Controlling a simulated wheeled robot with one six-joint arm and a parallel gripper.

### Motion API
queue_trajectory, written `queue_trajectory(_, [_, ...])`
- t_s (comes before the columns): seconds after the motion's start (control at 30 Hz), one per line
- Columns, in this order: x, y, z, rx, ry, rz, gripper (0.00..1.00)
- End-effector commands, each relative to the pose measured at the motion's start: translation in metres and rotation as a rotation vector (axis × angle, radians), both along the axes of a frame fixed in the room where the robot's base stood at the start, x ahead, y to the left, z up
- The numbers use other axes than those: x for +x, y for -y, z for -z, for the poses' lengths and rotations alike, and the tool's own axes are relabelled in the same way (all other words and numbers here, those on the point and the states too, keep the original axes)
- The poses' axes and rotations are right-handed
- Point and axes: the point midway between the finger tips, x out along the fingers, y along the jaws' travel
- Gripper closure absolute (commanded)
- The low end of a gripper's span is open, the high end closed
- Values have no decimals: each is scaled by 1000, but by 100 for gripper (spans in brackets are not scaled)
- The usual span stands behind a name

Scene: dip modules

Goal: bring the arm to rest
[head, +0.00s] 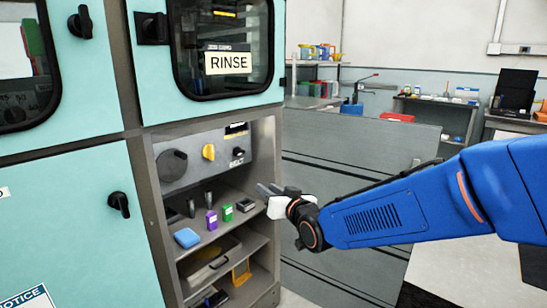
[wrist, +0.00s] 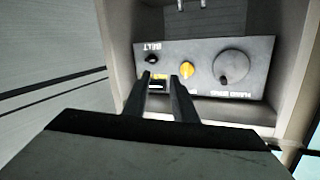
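My gripper (head: 268,189) is at the end of my blue arm, in front of the open bay of the pale green machine. In the wrist view my gripper (wrist: 161,76) shows two dark fingers standing apart, with nothing held between them. They point toward the control panel (wrist: 207,52), which appears upside down there. The panel carries a yellow knob (wrist: 187,69), a large grey dial (wrist: 231,65) and a small black knob marked BELT (wrist: 151,58). In the head view the panel (head: 190,172) is left of and above my gripper.
The bay shelf below the panel holds a purple block (head: 211,220), a green block (head: 228,213), a dark block (head: 246,205) and a blue pad (head: 187,238). A grey partition (head: 340,150) stands behind my arm. A workbench (head: 440,101) is farther back.

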Motion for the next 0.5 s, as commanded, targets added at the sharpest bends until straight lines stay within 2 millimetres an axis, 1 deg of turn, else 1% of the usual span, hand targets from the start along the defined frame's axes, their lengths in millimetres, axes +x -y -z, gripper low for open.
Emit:
queue_trajectory(0.03, [-5,22,0,-29,-31,27,75])
queue_trajectory(0.17, [-23,72,9,-106,-133,82,75])
queue_trajectory(0.2, [-30,87,13,-130,-166,98,75])
queue_trajectory(0.27, [-43,108,18,-162,-216,121,75])
queue_trajectory(0.3, [-51,123,22,-183,-248,136,75])
queue_trajectory(0.37, [-67,144,28,-214,-299,158,75])
queue_trajectory(0.4, [-78,157,32,-233,-335,172,75])
queue_trajectory(0.47, [-96,177,39,-261,-388,192,75])
queue_trajectory(0.5, [-108,190,43,-279,-423,204,75])
